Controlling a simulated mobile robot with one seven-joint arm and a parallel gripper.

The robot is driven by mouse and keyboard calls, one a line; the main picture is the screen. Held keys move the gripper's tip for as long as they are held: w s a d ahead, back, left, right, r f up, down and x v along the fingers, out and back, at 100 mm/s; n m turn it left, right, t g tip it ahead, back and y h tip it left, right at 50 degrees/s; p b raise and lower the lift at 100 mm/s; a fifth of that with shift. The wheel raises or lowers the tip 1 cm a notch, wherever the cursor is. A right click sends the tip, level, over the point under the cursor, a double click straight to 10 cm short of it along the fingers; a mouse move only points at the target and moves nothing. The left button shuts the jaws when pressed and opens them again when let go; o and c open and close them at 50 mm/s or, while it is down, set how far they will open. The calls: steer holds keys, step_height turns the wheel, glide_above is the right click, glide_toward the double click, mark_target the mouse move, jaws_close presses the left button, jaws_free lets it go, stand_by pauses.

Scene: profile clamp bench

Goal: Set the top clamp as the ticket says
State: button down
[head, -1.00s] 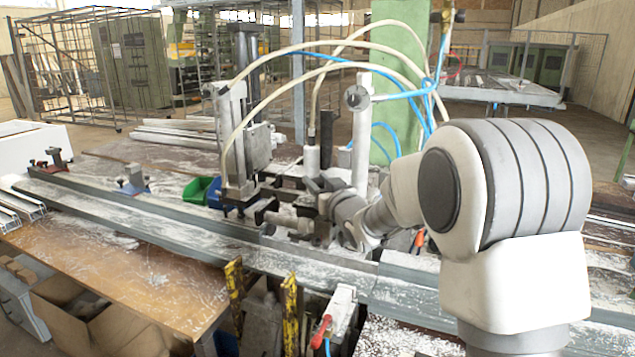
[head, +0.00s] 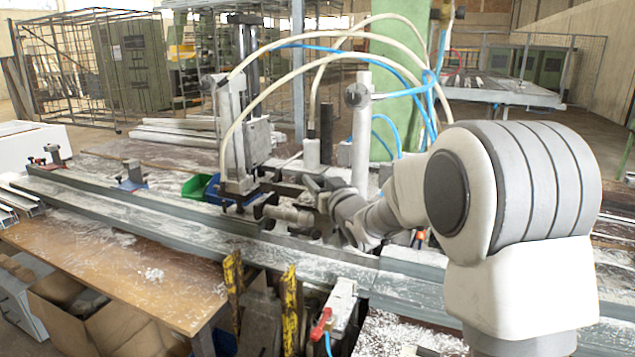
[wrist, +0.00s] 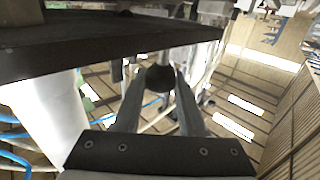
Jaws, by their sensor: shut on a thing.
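The clamp unit (head: 233,135) stands on the bench at the centre of the head view, with a grey upright body, hoses and metal bars low at its front. My gripper (wrist: 160,88) is in among the low front parts of the unit. In the wrist view its two grey fingers close on a dark round knob (wrist: 160,76). What the knob is fixed to is hard to make out, and in the head view my wrist hides it. A broad dark plate (wrist: 100,42) lies close above the fingers in the wrist view. I see no readable ticket in either view.
A white post (head: 361,140) and pale and blue hoses (head: 405,92) stand close behind my wrist. Yellow levers (head: 290,310) and a red-handled valve (head: 322,322) are at the front. The wooden tabletop (head: 150,275) is mostly clear.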

steer(key=c, duration=0.7)
jaws_free()
steer(key=shift+f, duration=0.55)
steer(key=shift+o, duration=1.1)
steer(key=shift+r, duration=0.2)
steer(key=shift+s, duration=0.15)
steer(key=v, duration=1.7)
steer(key=shift+r, duration=0.25)
steer(key=shift+s+d+r+h, duration=0.1)
steer(key=shift+h, duration=0.2)
